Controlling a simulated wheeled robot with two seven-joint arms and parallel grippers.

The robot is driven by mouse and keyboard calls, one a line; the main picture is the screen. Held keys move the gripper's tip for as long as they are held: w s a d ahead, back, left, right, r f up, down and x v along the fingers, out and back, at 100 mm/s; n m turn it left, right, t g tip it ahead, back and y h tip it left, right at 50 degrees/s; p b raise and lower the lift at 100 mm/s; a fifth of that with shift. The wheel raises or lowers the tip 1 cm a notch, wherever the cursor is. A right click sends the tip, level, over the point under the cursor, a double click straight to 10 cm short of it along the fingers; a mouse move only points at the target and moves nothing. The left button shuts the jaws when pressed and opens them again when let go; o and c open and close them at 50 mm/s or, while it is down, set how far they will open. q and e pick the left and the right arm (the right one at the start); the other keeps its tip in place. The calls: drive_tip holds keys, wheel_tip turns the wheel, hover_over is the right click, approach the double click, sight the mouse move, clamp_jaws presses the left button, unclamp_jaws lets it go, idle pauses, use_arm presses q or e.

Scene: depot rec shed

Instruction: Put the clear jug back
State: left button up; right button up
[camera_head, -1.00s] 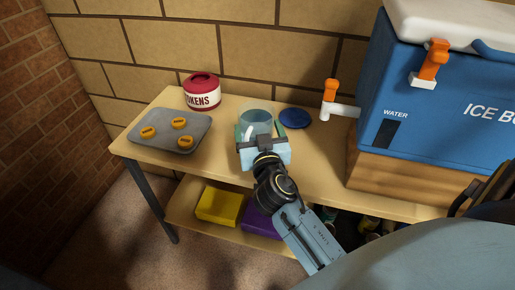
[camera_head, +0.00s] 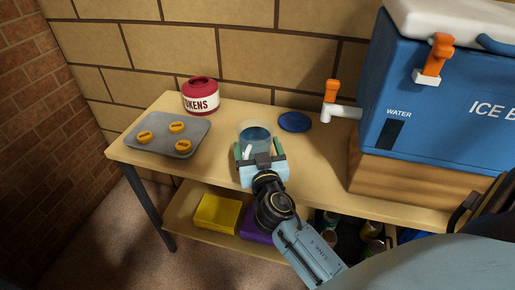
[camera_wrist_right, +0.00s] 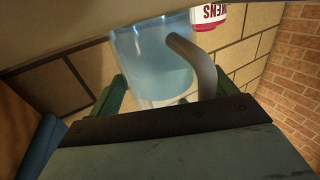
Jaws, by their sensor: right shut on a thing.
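The clear jug (camera_head: 254,131) is near the middle of the table in the head view, with blue, water-like content inside. My right gripper (camera_head: 259,150) is shut on it, with a green finger on each side. The right wrist view shows the jug (camera_wrist_right: 148,62) upright between the fingers, its curved grey handle (camera_wrist_right: 190,58) facing the gripper. Whether its base touches the table is hidden. A round dark blue mat (camera_head: 294,121) lies bare on the table, just right of and behind the jug. My left gripper is not in view.
A blue cooler (camera_head: 440,125) with an orange-handled tap (camera_head: 331,92) stands on a wooden block (camera_head: 400,185) at the right. A red-and-white tokens pot (camera_head: 201,97) and a grey tray (camera_head: 160,146) with yellow tokens are left. The lower shelf holds a yellow box (camera_head: 217,213).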

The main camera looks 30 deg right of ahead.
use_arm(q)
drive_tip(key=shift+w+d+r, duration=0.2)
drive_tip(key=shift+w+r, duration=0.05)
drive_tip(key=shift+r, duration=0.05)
use_arm(e)
drive_tip(key=o, duration=1.2)
drive_tip(key=shift+c, duration=0.2)
drive_tip(key=shift+v, duration=1.15)
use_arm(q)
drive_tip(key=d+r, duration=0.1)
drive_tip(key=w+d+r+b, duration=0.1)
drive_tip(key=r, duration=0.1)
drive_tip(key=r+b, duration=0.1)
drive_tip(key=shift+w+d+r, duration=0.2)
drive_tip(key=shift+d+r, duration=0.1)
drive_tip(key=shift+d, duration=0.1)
use_arm(e)
drive_tip(key=v, duration=0.9)
drive_tip(key=shift+s, duration=0.35)
drive_tip(key=shift+a, duration=0.1)
